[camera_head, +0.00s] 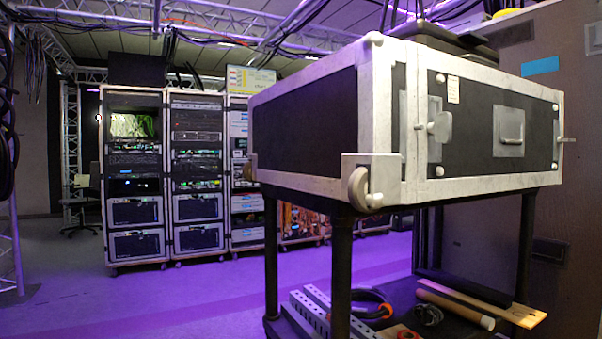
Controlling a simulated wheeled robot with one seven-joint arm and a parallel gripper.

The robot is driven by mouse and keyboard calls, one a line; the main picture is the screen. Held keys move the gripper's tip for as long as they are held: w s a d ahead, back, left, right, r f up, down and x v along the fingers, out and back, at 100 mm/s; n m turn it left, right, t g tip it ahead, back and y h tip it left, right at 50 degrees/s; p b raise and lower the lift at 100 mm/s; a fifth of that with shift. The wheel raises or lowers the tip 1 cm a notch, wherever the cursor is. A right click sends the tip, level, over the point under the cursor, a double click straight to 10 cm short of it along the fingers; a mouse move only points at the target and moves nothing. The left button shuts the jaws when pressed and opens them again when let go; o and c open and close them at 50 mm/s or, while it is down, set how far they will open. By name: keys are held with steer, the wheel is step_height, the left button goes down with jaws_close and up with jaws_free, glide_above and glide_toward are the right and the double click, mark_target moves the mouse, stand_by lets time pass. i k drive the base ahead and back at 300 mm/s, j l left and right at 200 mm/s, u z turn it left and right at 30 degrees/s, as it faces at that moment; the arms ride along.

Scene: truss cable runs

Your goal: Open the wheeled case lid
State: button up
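The wheeled case (306,120) is a black box with silver metal edges, standing on a dark-legged cart at the right of the head view. A latch (438,127) and a recessed handle plate (511,130) sit on its right-hand face. A small wheel (362,188) shows at its lower near corner. I see no raised lid; the case looks closed. Dark flat items (450,42) lie on top of the case. My gripper is not in view.
The cart (342,260) has a lower shelf with coiled cable (372,300), a tube (455,310) and metal rails (310,312). Equipment racks (198,180) stand behind at left. A brown panel (570,200) is close behind the case at right. The floor (180,300) at left is clear.

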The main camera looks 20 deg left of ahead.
mark_target(344, 126)
steer(key=u, duration=1.1)
